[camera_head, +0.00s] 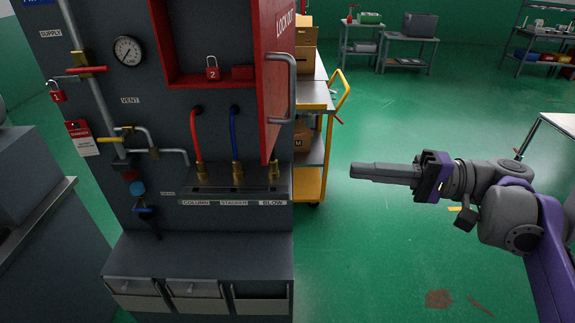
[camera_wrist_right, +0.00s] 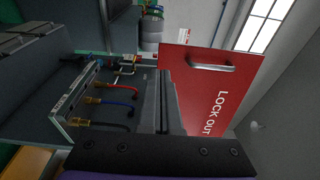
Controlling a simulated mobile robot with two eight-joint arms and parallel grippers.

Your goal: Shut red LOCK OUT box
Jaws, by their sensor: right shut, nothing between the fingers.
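The red LOCK OUT box (camera_head: 160,45) is set in the dark grey panel. Its door (camera_head: 275,105) stands open, swung out on the right side, with the text toward the right. A grey handle (camera_head: 291,85) is on the door's outer face. In the right wrist view the red door (camera_wrist_right: 190,100) and its handle (camera_wrist_right: 210,66) show ahead. My right gripper (camera_head: 352,170) is shut and empty, to the right of the door and apart from it in the picture, pointing left. My left gripper is not in view.
A red padlock marked 2 (camera_head: 212,70) is in the box opening. Red and blue hoses (camera_head: 234,140) run below it. A yellow cart (camera_head: 313,165) with cardboard boxes stands behind the door. Green floor (camera_head: 400,260) is open around my right arm.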

